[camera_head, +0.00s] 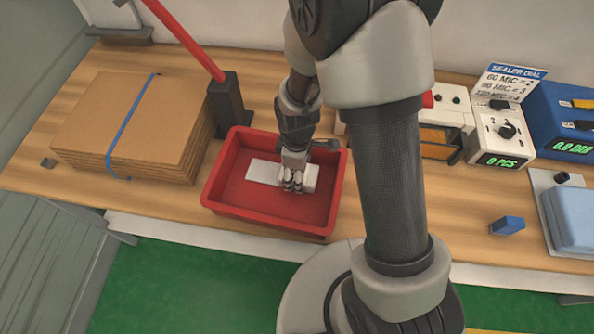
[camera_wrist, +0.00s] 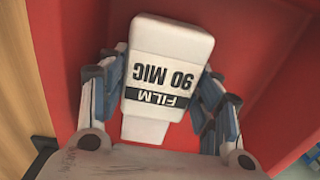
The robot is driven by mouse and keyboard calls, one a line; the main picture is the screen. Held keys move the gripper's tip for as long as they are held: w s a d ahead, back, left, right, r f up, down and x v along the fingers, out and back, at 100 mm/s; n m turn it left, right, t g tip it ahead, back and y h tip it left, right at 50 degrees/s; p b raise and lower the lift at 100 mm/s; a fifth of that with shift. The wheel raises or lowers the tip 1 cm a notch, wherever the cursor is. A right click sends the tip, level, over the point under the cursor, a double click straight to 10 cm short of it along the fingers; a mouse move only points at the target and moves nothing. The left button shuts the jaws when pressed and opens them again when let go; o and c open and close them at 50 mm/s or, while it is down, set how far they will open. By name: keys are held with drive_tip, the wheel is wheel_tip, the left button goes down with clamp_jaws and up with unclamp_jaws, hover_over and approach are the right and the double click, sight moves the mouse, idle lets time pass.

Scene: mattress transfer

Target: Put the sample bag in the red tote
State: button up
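The sample bag (camera_wrist: 165,55) is a white pack with a black "FILM" band and the print "90 MIC". It is inside the red tote (camera_head: 318,227), and its pale flat part (camera_head: 264,173) shows left of my gripper in the head view. My gripper (camera_head: 292,180) reaches down into the tote over the bag. In the wrist view the fingers stand one on each side of the bag, close to its edges, and the bag sits slightly tilted between them. I cannot tell whether they press on it or whether the bag rests on the tote floor.
A strapped cardboard stack (camera_head: 135,125) lies left of the tote, with a dark post bearing a red bar (camera_head: 228,102) beside it. The sealer dial box (camera_head: 500,138), a blue gauge unit (camera_head: 562,120) and a small blue block (camera_head: 507,225) are to the right.

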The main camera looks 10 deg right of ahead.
drive_tip(key=shift+o, duration=0.7)
drive_tip(key=shift+r, duration=0.1)
drive_tip(key=s+d+r+m+t+p, duration=0.1)
drive_tip(key=s+d+r+m+p, duration=0.15)
drive_tip(key=r, duration=1.05)
drive_tip(key=s+d+r+m+t+p, duration=0.1)
drive_tip(key=s+r+m+p, duration=0.15)
drive_tip(key=r, duration=1.05)
drive_tip(key=s+d+r+m+t, duration=0.2)
drive_tip(key=s+r+m, duration=0.6)
drive_tip(key=s, duration=0.2)
drive_tip(key=shift+d+t, duration=0.15)
drive_tip(key=shift+t, duration=0.15)
